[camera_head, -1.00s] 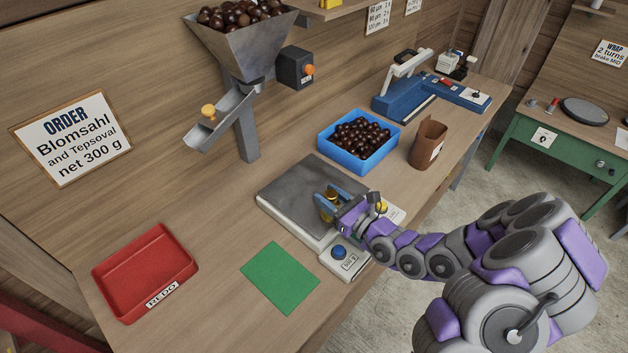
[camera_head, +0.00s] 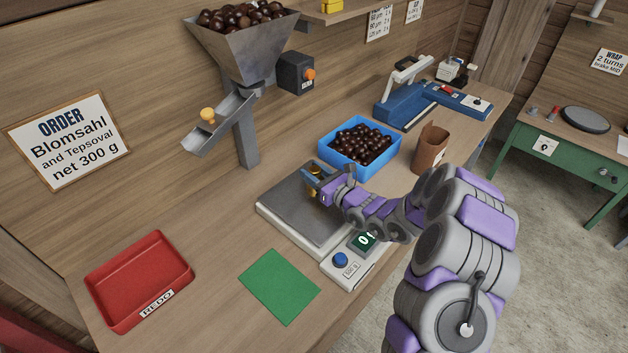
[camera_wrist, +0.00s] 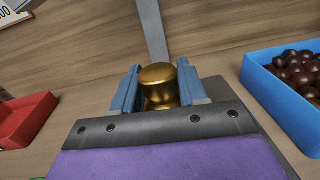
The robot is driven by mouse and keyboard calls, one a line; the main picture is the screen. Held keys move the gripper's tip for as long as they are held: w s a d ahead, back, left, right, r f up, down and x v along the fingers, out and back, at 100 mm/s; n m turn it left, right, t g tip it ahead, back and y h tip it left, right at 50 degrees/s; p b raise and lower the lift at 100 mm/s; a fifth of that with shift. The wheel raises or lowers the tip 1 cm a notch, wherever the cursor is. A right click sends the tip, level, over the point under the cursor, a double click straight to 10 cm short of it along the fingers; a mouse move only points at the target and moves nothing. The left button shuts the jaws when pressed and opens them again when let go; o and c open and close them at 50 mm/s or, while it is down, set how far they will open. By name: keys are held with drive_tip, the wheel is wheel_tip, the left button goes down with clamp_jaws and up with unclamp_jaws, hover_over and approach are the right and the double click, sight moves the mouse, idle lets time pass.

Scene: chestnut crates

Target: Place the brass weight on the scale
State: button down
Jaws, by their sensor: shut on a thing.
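The brass weight (camera_head: 315,184) is small and golden. It sits upright between the blue fingers of my gripper (camera_head: 314,174), over the far right part of the scale's dark grey plate. In the wrist view, the weight (camera_wrist: 158,88) fills the gap between both fingers of my gripper (camera_wrist: 158,84). The scale (camera_head: 283,218) has a white base, a blue button and a display that seems to read 0. I cannot tell for sure whether the weight touches the plate; my fingers hide part of it.
A blue tray of chestnuts (camera_head: 330,153) stands just behind the scale, near my gripper. A brown paper bag (camera_head: 430,150) is to its right. A hopper chute (camera_head: 225,122) hangs behind left. A green mat (camera_head: 279,287) and a red tray (camera_head: 140,262) lie in front left.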

wheel_tip(320, 180, down, 3)
drive_tip(key=shift+r+b, duration=0.15)
drive_tip(key=shift+b, duration=0.2)
drive_tip(key=shift+r, duration=0.1)
drive_tip(key=c, duration=0.6)
unclamp_jaws()
drive_tip(key=p+v, duration=0.2)
drive_tip(key=v, duration=0.8)
drive_tip(key=shift+s+d, duration=0.15)
drive_tip(key=shift+d, duration=0.2)
drive_tip(key=shift+s+d, duration=0.45)
drive_tip(key=shift+s, duration=0.15)
